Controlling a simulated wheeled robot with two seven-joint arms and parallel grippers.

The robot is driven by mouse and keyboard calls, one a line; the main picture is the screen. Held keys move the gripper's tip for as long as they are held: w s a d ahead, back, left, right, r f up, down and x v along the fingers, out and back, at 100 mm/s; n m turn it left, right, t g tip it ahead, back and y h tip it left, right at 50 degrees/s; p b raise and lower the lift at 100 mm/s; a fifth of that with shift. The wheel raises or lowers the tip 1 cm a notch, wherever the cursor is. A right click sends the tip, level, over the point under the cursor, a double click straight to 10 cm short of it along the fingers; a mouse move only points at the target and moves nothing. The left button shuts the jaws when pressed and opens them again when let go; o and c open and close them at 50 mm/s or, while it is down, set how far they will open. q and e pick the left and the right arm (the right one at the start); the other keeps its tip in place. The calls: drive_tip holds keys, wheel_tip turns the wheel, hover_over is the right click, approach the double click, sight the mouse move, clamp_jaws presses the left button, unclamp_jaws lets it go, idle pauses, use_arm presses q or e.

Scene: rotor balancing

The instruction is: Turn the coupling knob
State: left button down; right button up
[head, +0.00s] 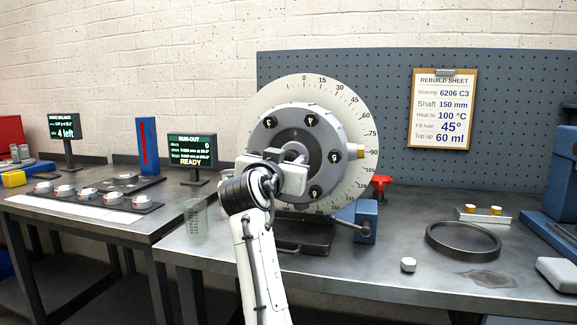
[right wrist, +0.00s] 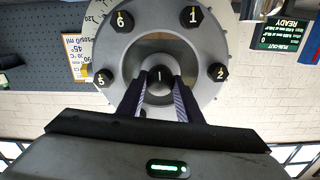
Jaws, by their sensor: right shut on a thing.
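The coupling (head: 335,128) is a grey metal disc with numbered dark bolts around its face, in front of a pale round degree dial (head: 362,110). The coupling also fills the top of the right wrist view (right wrist: 122,52). The small round knob (right wrist: 160,78) sits at its centre, marked with a short white line that looks upright in that view. My right gripper (head: 290,157) reaches the disc's centre from the front. Its two dark fingers (right wrist: 160,92) are shut on the knob, one on each side. In the head view the gripper hides the knob. My left gripper is out of view.
A run-out display (head: 193,150) reading READY stands left of the rotor. A clear beaker (head: 195,217) stands near the bench corner. A dark ring (head: 463,253) and a small white cylinder (head: 408,264) lie on the right bench. A rebuild sheet (head: 441,110) hangs behind.

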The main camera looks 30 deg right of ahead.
drive_tip(key=shift+m, duration=0.3)
drive_tip(key=o, duration=1)
drive_tip(key=shift+o, duration=0.2)
